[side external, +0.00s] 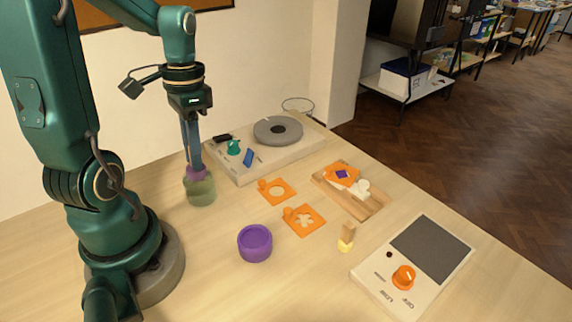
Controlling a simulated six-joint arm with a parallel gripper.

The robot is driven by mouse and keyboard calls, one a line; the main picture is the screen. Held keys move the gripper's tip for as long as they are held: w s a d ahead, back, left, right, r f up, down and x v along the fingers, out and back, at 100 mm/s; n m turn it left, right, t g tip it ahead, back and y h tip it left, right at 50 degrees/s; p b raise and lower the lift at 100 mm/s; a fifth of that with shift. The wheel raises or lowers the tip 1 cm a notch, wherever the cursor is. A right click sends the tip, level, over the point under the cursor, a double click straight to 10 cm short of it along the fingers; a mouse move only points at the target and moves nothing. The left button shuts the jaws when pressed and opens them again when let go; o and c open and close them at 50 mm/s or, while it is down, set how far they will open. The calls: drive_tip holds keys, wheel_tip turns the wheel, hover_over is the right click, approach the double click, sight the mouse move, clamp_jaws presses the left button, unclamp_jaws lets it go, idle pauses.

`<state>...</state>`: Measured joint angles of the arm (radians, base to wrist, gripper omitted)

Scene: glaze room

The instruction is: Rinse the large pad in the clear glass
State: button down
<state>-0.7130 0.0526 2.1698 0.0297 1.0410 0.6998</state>
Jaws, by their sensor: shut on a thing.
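My gripper (195,166) points straight down over the clear glass (201,196) at the left of the table. Its fingers are shut on a purple piece (197,174), which I take to be the large pad, at the glass's mouth. The glass stands upright and looks greenish, with what seems to be liquid in it. How far the pad reaches into the glass is hard to tell. A smaller pad with a wooden grip and yellow end (346,239) stands on the table, apart from my gripper.
A purple bowl (255,244) stands in front, right of the glass. Orange stencils (277,191) (304,220) lie mid-table. A wooden tray (374,209) holds an orange plate and pale pieces. A turntable unit (278,130) is behind; a knobbed panel (404,278) is at right.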

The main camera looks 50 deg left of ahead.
drive_tip(key=shift+f, duration=0.15)
drive_tip(key=shift+f, duration=0.8)
drive_tip(key=shift+a+r, duration=0.15)
drive_tip(key=shift+r, duration=0.05)
drive_tip(key=shift+d+f, duration=0.3)
drive_tip(key=shift+f, duration=0.05)
drive_tip(key=shift+a+r, duration=0.35)
drive_tip(key=shift+r, duration=0.05)
drive_tip(key=shift+d+f, duration=0.4)
drive_tip(key=shift+f, duration=0.1)
drive_tip(key=shift+a+r, duration=0.2)
drive_tip(key=shift+r, duration=0.05)
drive_tip(key=shift+r, duration=0.1)
